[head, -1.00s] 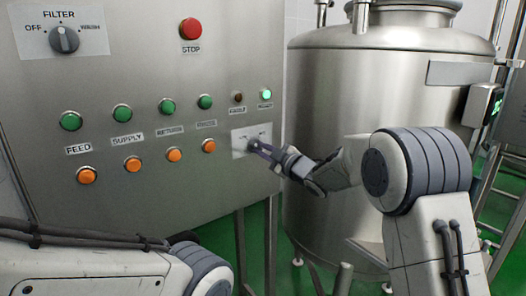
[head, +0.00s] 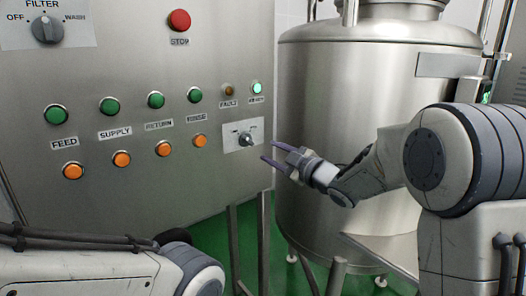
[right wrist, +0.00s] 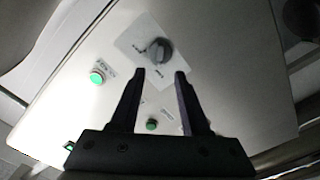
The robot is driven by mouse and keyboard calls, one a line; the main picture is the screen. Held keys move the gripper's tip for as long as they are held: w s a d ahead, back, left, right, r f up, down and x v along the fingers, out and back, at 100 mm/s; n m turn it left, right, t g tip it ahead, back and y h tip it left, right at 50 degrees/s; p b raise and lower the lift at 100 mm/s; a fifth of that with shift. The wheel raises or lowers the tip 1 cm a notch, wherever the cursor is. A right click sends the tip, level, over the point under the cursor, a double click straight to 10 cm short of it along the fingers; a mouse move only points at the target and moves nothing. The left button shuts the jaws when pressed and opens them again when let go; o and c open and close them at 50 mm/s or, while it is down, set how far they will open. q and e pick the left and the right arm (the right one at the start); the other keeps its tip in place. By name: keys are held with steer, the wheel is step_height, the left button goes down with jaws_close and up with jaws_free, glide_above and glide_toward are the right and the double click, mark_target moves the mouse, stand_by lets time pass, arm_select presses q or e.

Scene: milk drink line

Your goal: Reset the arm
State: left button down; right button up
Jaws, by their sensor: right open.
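My right gripper (head: 276,156) is open and empty. It stands just right of and a little below a small rotary knob (head: 245,138) on a white plate at the right side of the steel control panel (head: 120,205). The fingers are apart from the knob. In the right wrist view the two dark fingers (right wrist: 157,74) are spread, and the knob (right wrist: 159,50) shows beyond and between their tips. My left arm comes in at the lower left, but its gripper is out of view.
The panel carries a FILTER selector (head: 47,29), a red STOP button (head: 179,20), green buttons, orange buttons and a lit green lamp (head: 257,88). A large steel tank (head: 345,90) stands behind my right arm. Free air lies between the panel and the tank.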

steer(key=shift+v, duration=0.85)
steer(key=s+f+m+g+h+p, duration=0.2)
steer(key=s+g, duration=0.3)
steer(key=s, duration=0.8)
steer(key=s+a+f+m+g+h+p, duration=0.1)
steer(key=s+f+m+g+h+p, duration=0.2)
steer(key=s, duration=1.1)
steer(key=s+a+f+m+g+h+p, duration=0.1)
steer(key=s+f+m+g+h+p, duration=0.2)
steer(key=s, duration=1)
steer(key=m+g+h+p, duration=0.1)
steer(key=g+p, duration=0.1)
steer(key=g, duration=0.1)
steer(key=shift+s+g+h+p, duration=0.3)
